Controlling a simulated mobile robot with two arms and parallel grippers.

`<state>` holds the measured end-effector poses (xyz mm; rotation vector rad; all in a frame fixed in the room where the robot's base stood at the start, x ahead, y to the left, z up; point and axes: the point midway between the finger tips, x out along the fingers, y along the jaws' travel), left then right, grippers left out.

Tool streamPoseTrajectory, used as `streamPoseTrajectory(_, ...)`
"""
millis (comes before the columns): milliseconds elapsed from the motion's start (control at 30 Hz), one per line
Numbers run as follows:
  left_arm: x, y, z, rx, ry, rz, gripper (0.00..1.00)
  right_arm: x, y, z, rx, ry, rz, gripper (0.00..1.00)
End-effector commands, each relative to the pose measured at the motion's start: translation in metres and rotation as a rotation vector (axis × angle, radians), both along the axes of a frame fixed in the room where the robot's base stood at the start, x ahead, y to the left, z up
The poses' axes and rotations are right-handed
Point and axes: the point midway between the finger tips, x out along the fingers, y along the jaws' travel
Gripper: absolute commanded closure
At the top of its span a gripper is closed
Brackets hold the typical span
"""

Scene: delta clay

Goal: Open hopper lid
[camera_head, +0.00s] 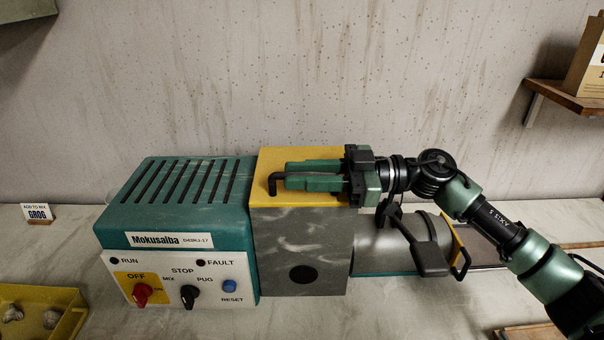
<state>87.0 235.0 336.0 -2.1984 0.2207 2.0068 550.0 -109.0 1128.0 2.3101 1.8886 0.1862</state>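The hopper is the grey, stained box (300,245) in the middle of the machine. Its yellow lid (300,158) lies flat on top and looks closed. A dark bent handle (275,180) stands at the lid's left side. My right gripper (284,174) reaches in from the right, above the lid. Its two green fingers point left and are parallel with a gap between them. The fingertips are at the handle, but I cannot tell whether they touch it. My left gripper is not in view.
The teal control unit (185,190) with knobs adjoins the hopper at left. A grey barrel (425,235) with a black lever (425,250) lies to the right, under my arm. A yellow tray (70,310) is at lower left, and a wooden shelf (565,97) at upper right.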

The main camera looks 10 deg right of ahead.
Motion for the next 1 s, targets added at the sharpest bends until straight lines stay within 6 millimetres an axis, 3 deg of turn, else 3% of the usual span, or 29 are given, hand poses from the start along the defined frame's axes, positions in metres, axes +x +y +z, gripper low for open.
streamPoseTrajectory(67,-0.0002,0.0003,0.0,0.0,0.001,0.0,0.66,0.0001,-0.0002,0.0,0.0,0.0,0.0,1.0)
streamPoseTrajectory(1000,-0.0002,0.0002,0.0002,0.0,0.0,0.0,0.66,0.0004,-0.0011,0.0014,0.0,-0.004,-0.002,1.0)
